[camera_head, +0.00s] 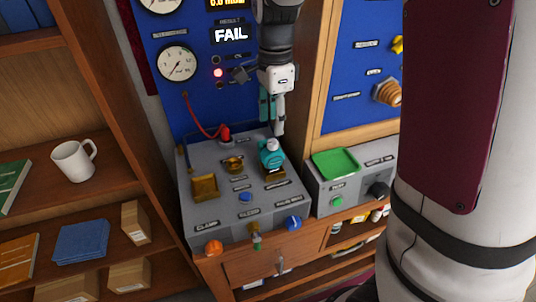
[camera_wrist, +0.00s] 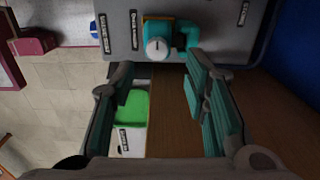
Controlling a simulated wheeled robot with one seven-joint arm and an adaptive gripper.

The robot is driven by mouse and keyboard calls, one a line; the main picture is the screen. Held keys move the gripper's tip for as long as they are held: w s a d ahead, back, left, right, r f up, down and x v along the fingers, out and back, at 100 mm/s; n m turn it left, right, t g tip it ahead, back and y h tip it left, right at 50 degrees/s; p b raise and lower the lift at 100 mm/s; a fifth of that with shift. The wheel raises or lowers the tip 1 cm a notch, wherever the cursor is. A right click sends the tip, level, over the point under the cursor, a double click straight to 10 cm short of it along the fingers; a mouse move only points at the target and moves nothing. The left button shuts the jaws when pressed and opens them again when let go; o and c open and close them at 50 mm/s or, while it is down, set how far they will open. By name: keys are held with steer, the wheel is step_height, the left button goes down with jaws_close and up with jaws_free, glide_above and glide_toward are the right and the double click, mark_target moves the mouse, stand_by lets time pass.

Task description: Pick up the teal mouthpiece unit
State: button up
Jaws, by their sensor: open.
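The teal mouthpiece unit (camera_head: 270,152) sits on the sloped top of the grey testbench (camera_head: 215,208), on a brass-coloured mount at its right side. In the wrist view the teal unit (camera_wrist: 170,42) shows a white round cap and a bent teal elbow, at the top of the picture beyond my fingertips. My gripper (camera_head: 272,110) is open and empty above and beside the unit, in front of the blue panel. In the wrist view my gripper (camera_wrist: 158,78) has its teal-padded fingers spread wide, apart from the unit.
A blue panel with gauges (camera_head: 177,63) and a FAIL display (camera_head: 231,35) rises behind the bench. A red hose (camera_head: 203,130) runs to the bench top. A green pad (camera_head: 336,162) lies on the box at right. A wooden shelf with a white mug (camera_head: 73,160) stands left.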

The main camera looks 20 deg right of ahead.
mark_target(273, 141)
steer(key=f, duration=0.4)
steer(key=f+p, duration=0.1)
steer(key=f, duration=0.3)
steer(key=shift+s+a+f, duration=0.15)
steer(key=shift+s+f, duration=0.05)
steer(key=shift+f, duration=0.05)
jaws_close()
